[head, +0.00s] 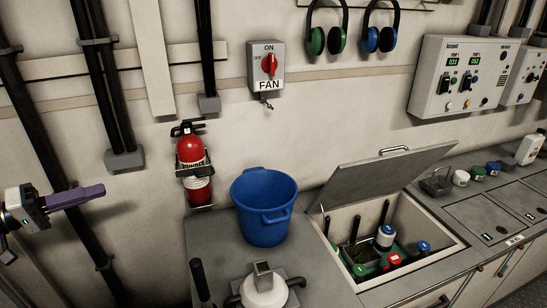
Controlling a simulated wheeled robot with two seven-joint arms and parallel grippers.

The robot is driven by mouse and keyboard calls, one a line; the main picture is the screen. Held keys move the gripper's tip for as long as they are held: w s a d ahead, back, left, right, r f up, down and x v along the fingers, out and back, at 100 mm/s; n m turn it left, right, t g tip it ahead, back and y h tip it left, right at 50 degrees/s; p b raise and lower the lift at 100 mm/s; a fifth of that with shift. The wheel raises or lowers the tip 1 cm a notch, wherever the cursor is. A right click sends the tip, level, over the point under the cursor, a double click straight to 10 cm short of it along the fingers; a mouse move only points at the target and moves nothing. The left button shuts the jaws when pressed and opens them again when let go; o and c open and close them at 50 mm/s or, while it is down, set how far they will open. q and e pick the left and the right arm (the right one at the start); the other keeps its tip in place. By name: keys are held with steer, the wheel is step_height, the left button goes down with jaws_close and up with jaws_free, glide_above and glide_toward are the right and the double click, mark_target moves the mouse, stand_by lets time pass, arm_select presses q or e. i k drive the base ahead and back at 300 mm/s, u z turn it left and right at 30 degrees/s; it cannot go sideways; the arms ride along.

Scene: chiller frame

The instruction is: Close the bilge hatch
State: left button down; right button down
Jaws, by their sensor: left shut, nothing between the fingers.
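The bilge hatch lid (375,178) is a grey panel with a metal handle (393,150) on its upper edge. It stands open, tilted up over the back of a white-rimmed opening (440,246) in the grey counter. Inside the opening are a green tray, dark upright handles and several bottles with blue, red and green caps. My left gripper (100,191), with purple fingers, is at the far left, in front of the wall. It is shut and empty, well away from the lid. My right gripper is not in view.
A blue bucket (264,207) stands on the counter left of the hatch. A white rounded object with a grey top (263,288) is in front of it. A red extinguisher (190,155) and a fan switch (266,68) are on the wall. Jars (460,178) line the counter's right back.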

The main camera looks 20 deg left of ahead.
mark_target(351, 182)
steer(key=z, duration=1.2)
steer(key=i, duration=0.75)
steer(key=u, duration=0.15)
